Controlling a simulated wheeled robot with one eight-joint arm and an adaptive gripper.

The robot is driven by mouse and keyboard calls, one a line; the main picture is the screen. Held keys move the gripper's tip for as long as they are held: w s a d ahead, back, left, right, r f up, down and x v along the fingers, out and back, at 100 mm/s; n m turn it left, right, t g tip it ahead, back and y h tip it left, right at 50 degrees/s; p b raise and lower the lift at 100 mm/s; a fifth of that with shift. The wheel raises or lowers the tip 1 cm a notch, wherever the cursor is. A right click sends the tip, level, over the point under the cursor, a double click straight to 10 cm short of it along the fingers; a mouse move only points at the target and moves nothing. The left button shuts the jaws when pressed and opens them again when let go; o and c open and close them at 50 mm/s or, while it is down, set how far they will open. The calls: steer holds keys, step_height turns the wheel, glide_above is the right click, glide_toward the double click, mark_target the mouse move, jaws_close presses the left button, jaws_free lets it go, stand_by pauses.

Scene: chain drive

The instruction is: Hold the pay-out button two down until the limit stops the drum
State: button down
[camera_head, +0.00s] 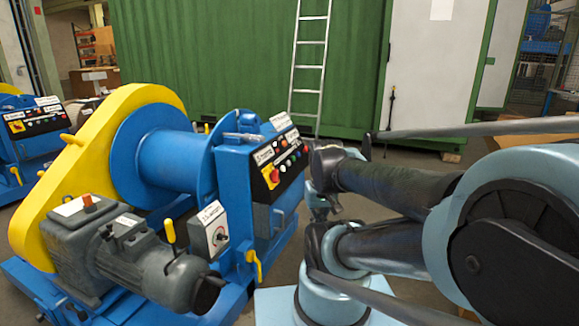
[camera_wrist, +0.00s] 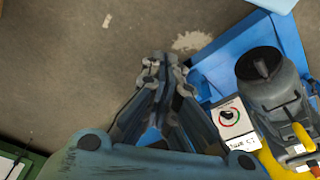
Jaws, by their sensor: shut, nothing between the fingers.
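The blue winch drum (camera_head: 170,160) stands at the left, beside a yellow chain guard (camera_head: 100,125). The black control panel (camera_head: 283,160) faces right on a blue cabinet, with a red button (camera_head: 274,175) and several small coloured buttons. The labels are too small to read, so I cannot tell which is pay-out button two. My gripper (camera_wrist: 160,62) is shut and empty in the wrist view, above bare floor and apart from the blue base. In the head view my arm reaches in from the right, in front of the panel's right side; the fingertips are not clear there.
A small dial box (camera_head: 209,231) sits low on the machine, and also shows in the wrist view (camera_wrist: 232,118). A grey motor (camera_head: 135,255) is at front left. A ladder (camera_head: 309,70) leans on a green container (camera_head: 230,50). A similar machine (camera_head: 25,125) stands far left.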

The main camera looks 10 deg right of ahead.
mark_target(288, 163)
stand_by(0.4)
steer(key=w+r+m+t+y, duration=0.15)
steer(key=w+r, duration=0.25)
steer(key=w, duration=1)
steer(key=w+r+m+t, duration=0.1)
steer(key=w+r+t, duration=0.25)
steer(key=w, duration=0.95)
steer(key=w+d+f+m+t, duration=0.1)
steer(key=w+d, duration=0.2)
steer(key=w, duration=0.5)
steer(key=w+d+f+m+t, duration=0.1)
steer(key=w+d+f+t, duration=0.1)
steer(key=w, duration=0.7)
steer(key=w+d+f+m+t, duration=0.1)
steer(key=w+d+f, duration=0.1)
steer(key=w+d, duration=0.3)
steer(key=shift+w+m+t, duration=0.3)
steer(key=shift+w+m, duration=0.05)
steer(key=shift+w, duration=1.3)
steer(key=shift+a, duration=0.1)
steer(key=w+a+f, duration=0.4)
steer(key=a, duration=0.2)
steer(key=shift+a, duration=0.3)
